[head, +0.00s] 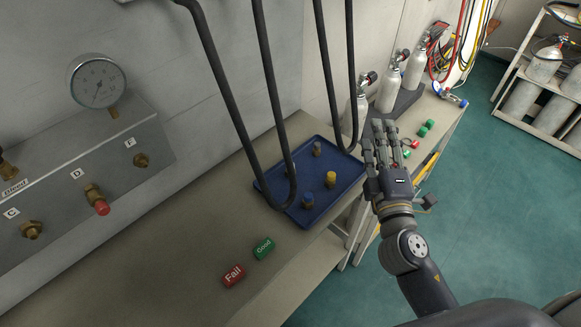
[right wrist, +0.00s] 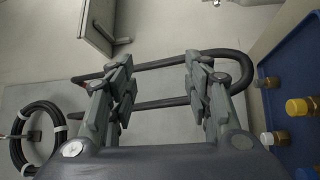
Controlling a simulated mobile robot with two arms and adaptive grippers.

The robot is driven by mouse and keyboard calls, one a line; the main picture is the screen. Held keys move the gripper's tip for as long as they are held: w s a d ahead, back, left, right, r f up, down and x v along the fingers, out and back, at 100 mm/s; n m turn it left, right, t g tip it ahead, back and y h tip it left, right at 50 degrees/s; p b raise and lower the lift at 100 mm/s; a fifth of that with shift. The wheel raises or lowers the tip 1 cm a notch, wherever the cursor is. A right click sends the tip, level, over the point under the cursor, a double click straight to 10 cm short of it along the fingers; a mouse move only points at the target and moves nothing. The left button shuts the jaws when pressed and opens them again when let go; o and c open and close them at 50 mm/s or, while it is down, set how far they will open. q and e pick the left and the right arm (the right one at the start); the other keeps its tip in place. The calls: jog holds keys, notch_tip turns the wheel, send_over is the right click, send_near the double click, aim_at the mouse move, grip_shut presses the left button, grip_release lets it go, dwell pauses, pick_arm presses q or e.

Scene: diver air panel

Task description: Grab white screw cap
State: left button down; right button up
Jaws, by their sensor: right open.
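A white screw cap (right wrist: 267,139) shows at the right of the right wrist view, on a brass fitting in the blue tray (right wrist: 289,66). In the head view the tray (head: 333,203) lies on the bench with the yellow cap (head: 331,177) and a blue cap (head: 308,199); I cannot surely pick out the white cap there. My right gripper (head: 383,127) is open and empty, right of the tray; its spread fingers also show in the right wrist view (right wrist: 158,66). My left gripper is out of view.
Black hoses (head: 275,95) hang in front of the tray. A gauge panel (head: 70,170) is on the left wall. Red Fail (head: 233,275) and green Good (head: 263,248) blocks lie on the bench. Cylinders (head: 389,90) stand behind my right gripper.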

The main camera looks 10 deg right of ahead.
jog(key=w+a+n+g+y, duration=0.1)
jog(key=w+a+n+y, duration=0.2)
jog(key=a+n+y, duration=1.25)
jog(key=n+g+h, duration=0.4)
jog(key=n+g, duration=0.2)
jog(key=n, duration=0.6)
send_near(292, 166)
jog(key=shift+w+d+r, duration=0.1)
jog(key=shift+w+r, duration=0.2)
jog(key=shift+r, duration=0.15)
jog(key=shift+w+f+n+g, duration=0.2)
jog(key=shift+f+n+g, duration=0.05)
jog(key=shift+f+g, duration=0.05)
jog(key=shift+h, duration=0.25)
jog(key=x, duration=0.5)
jog(key=shift+p, duration=0.4)
jog(key=shift+w+a+f, duration=0.1)
jog(key=shift+w+a, duration=0.2)
jog(key=shift+a, duration=0.05)
jog(key=p+x, duration=0.1)
jog(key=x, duration=0.2)
jog(key=shift+a, duration=0.3)
jog(key=shift+w+a+f, duration=0.25)
jog(key=shift+w+f, duration=0.05)
jog(key=shift+w, duration=0.15)
jog(key=shift+c, duration=0.5)
grip_shut()
